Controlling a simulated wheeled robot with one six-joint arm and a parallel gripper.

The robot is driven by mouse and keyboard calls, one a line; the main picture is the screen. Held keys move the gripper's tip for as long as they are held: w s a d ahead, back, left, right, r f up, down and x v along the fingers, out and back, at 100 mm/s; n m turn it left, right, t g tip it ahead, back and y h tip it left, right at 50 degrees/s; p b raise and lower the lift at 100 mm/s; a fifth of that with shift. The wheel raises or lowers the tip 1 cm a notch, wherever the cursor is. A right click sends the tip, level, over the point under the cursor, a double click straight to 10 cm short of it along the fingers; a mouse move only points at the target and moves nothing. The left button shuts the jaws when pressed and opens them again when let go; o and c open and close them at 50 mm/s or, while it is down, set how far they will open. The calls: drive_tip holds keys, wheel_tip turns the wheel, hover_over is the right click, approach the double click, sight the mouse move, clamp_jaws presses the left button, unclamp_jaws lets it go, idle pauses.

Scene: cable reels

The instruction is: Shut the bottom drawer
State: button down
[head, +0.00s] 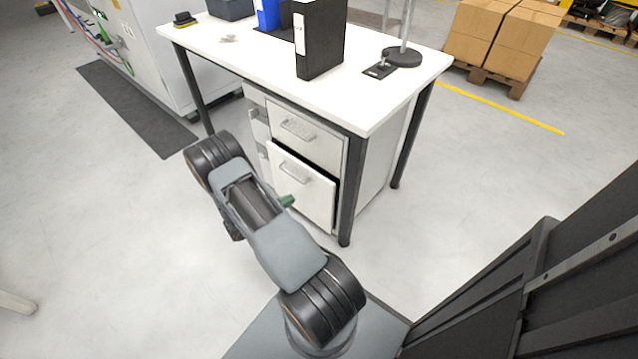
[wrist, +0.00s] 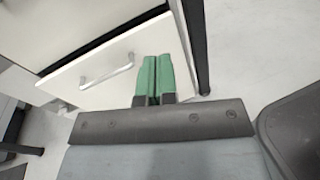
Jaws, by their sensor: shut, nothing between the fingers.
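The bottom drawer (head: 303,190) of the white cabinet under the table is partly open, its front standing out from the cabinet with a dark gap along its top and side. Its front panel also shows in the wrist view (wrist: 75,80), with a bar handle (wrist: 107,76). My gripper (head: 287,201) has green fingers, shut and empty, at the drawer front, below its handle in the head view. In the wrist view the shut fingertips (wrist: 154,58) overlap the front panel to the right of the handle. I cannot tell whether they touch it.
The top drawer (head: 312,131) looks closed. A black table leg (head: 350,190) stands close to the right of the drawer. The white tabletop (head: 240,58) holds binders (head: 318,40) and a stand base (head: 402,57). The floor in front is clear.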

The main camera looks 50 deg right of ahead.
wheel_tip(320, 180, down, 5)
drive_tip(key=n+t+h, duration=0.2)
drive_tip(key=n+t, duration=0.1)
drive_tip(key=n+b, duration=0.1)
drive_tip(key=b, duration=0.1)
approach(323, 183)
drive_tip(key=d, duration=0.7)
drive_tip(key=shift+s+d+r, duration=0.2)
drive_tip(key=shift+s+d, duration=0.05)
drive_tip(key=shift+s, duration=0.15)
